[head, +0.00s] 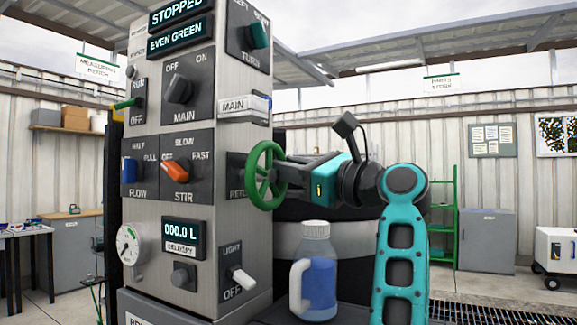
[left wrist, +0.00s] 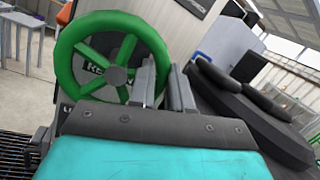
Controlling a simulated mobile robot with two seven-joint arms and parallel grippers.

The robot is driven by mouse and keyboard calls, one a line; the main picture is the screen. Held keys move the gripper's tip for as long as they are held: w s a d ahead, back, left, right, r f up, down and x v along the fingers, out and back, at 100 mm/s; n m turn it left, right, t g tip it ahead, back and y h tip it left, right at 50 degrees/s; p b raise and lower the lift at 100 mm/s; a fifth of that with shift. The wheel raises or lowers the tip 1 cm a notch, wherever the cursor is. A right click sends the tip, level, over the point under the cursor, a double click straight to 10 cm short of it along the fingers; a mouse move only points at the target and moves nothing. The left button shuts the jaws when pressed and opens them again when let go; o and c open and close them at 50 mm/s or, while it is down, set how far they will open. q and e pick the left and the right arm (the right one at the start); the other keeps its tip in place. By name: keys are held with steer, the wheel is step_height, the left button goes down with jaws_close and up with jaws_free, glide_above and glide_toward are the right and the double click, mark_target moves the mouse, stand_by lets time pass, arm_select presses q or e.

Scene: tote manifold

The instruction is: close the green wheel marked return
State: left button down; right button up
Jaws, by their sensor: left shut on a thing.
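The green wheel (head: 264,176) stands out from the right side of the grey control panel, in front of a dark plate whose label is partly hidden in the head view. The wheel fills the left of the left wrist view (left wrist: 118,75), and part of the plate's lettering shows between its spokes. My left gripper (head: 284,174) reaches the wheel from the right and is shut on its rim. Its two grey fingers (left wrist: 163,82) are at the wheel's right edge in the left wrist view. My right gripper is not in view.
A bottle of blue liquid (head: 315,275) stands below my left gripper. Shelves and a cabinet (head: 486,240) are far behind.

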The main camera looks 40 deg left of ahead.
arm_select(q)
steer(key=shift+r, duration=0.15)
steer(key=c, duration=1.4)
jaws_free()
steer(key=shift+d, duration=0.1)
steer(key=d, duration=0.4)
steer(key=d+f+b, duration=0.1)
steer(key=d, duration=0.3)
steer(key=d+f, duration=0.1)
steer(key=d, duration=0.3)
steer(key=shift+s+d+f, duration=0.2)
steer(key=shift+d+f, duration=0.05)
steer(key=shift+d, duration=0.1)
